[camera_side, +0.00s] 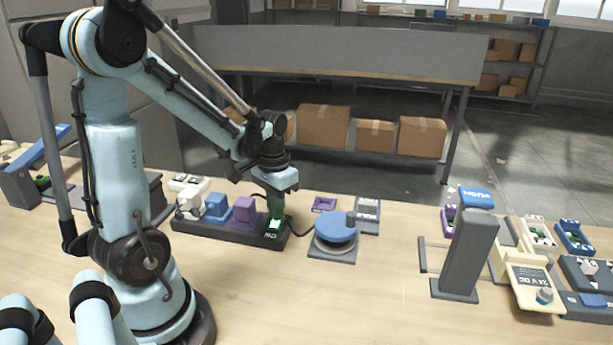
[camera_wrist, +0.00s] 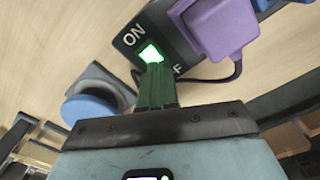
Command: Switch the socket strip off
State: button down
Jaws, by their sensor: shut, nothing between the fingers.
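The socket strip (camera_side: 225,228) is a dark bar on the wooden table, left of centre in the side view, with white, blue and purple plugs along it. Its switch (camera_side: 275,225) glows green at the strip's right end. In the wrist view the lit switch (camera_wrist: 150,54) sits between the ON and OFF lettering, the latter partly hidden. My gripper (camera_side: 277,212) has green fingers, shut and empty, pointing down at the switch. In the wrist view the fingertips (camera_wrist: 157,70) are right at the switch's OFF-side edge; I cannot tell whether they touch it.
A blue round knob on a grey base (camera_side: 336,232) stands just right of the strip. A purple plug (camera_wrist: 222,27) sits beside the switch. A dark upright block (camera_side: 470,255) and several small devices stand farther right. The front middle of the table is clear.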

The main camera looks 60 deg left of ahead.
jog(key=shift+f, duration=0.2)
jog(key=shift+r, duration=3.55)
jog(key=w+d+r+m+t, duration=0.1)
jog(key=d+t, duration=0.6)
jog(key=d, duration=0.7)
jog(key=shift+d+r+m, duration=0.35)
jog(key=shift+r+m, duration=0.45)
jog(key=shift+m, duration=0.2)
